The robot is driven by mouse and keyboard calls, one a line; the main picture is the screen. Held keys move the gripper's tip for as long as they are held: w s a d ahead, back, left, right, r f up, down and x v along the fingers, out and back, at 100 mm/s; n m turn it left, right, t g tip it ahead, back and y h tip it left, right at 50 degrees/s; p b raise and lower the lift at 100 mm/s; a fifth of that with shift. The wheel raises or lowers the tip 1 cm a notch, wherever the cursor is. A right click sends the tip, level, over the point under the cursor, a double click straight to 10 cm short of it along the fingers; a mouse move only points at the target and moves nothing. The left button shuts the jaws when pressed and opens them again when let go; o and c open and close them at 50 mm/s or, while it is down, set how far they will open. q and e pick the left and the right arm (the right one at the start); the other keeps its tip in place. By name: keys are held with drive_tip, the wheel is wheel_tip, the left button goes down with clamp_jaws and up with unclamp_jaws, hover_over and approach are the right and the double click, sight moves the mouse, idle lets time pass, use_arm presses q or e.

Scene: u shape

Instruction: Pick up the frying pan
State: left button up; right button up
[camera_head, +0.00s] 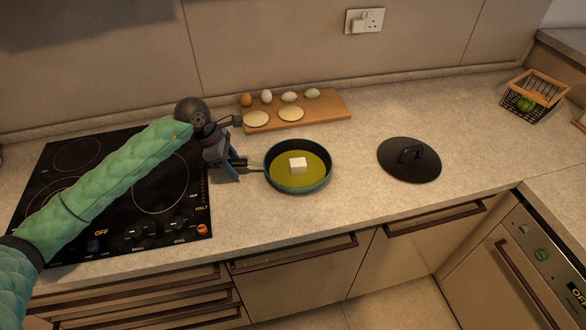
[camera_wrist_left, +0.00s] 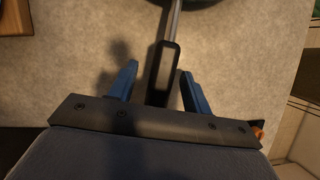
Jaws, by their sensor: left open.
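The frying pan (camera_head: 286,183) sits on the counter right of the stove, with yellow-green liquid and a white block (camera_head: 298,165) in it. Its handle points left toward my left gripper (camera_head: 238,168). In the left wrist view the dark handle (camera_wrist_left: 167,75) lies between the two blue fingers of my left gripper (camera_wrist_left: 157,85), with a gap on each side. The fingers are open. Only a dark edge of the pan shows at the top of that view. My right gripper is not in view.
A black stove (camera_head: 150,205) lies under my left arm. A wooden board (camera_head: 325,108) with eggs and round flat pieces is behind the pan. A black lid (camera_head: 409,160) lies to the right. A wire basket (camera_head: 534,96) stands far right. Counter between pan and lid is clear.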

use_arm(q)
drive_tip(key=shift+f+b, duration=0.15)
drive_tip(key=shift+b, duration=0.25)
idle(0.5)
clamp_jaws()
